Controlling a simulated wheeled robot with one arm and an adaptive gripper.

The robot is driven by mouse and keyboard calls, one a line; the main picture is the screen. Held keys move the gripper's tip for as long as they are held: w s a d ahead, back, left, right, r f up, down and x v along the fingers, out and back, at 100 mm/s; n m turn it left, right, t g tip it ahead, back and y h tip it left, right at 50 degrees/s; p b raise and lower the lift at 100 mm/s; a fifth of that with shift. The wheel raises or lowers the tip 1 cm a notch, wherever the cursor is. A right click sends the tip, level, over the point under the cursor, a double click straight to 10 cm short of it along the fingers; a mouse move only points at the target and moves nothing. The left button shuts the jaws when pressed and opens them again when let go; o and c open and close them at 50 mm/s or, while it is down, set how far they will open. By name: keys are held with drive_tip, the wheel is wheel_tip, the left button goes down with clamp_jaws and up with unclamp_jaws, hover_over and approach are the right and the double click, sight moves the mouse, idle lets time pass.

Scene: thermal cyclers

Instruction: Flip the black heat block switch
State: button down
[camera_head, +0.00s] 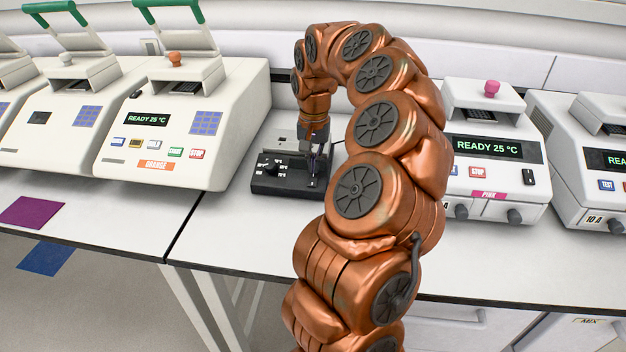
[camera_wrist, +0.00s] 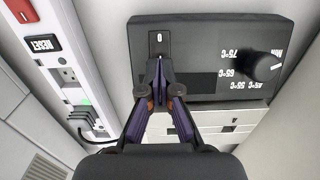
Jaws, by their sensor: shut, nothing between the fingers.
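The black heat block (camera_head: 284,181) stands on the white bench, between the ORANGE cycler and the PINK cycler. In the wrist view its dark front panel (camera_wrist: 210,28) carries a small switch (camera_wrist: 159,38) with a light mark, a round black knob (camera_wrist: 264,66) and temperature labels. My gripper (camera_head: 318,150) is over the right part of the block. In the wrist view my gripper (camera_wrist: 158,64) is shut and empty, its fingertips just below the switch. I cannot tell whether the tips touch it. The lower part of the panel is partly hidden by the fingers.
The ORANGE cycler (camera_head: 235,125) is close on the left, the PINK cycler (camera_head: 500,205) on the right behind my arm. A power strip (camera_wrist: 75,75) with a RESET label runs beside the block in the wrist view. The bench front (camera_head: 240,240) is clear.

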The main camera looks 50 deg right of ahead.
sight(313, 175)
drive_tip(key=shift+f+b, duration=0.6)
drive_tip(key=shift+f, duration=0.1)
idle(0.4)
drive_tip(key=shift+r, duration=0.1)
drive_tip(key=shift+r+p, duration=0.65)
drive_tip(key=shift+r, duration=2.8)
drive_tip(key=shift+a, duration=0.1)
